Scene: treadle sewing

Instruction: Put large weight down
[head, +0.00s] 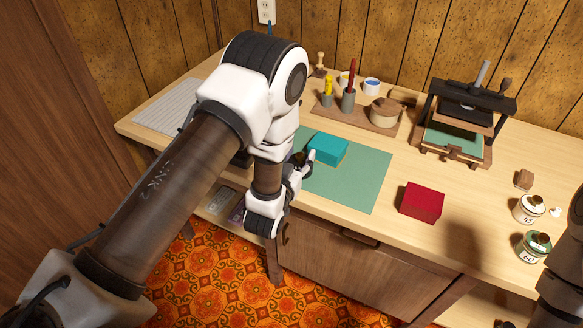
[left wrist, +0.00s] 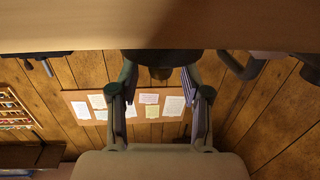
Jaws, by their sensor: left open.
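My left gripper (head: 303,167) is open, low over the left edge of the green mat (head: 360,180), beside a teal block (head: 328,149). In the left wrist view, its two fingers (left wrist: 160,85) stand apart, one on each side of a dark, knob-like thing (left wrist: 160,72) under a dark green shape. I cannot tell whether this is the large weight, or whether the fingers touch it. In the head view, a small dark part shows by the fingers, and the gripper hides most of what is there. My right gripper is not in view.
A red block (head: 421,202) sits right of the mat, near the front edge. Jars (head: 532,247) marked 45 and 60 stand at the right. A press (head: 462,115) and a tool tray (head: 360,117) stand at the back. The wooden bench top between them is clear.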

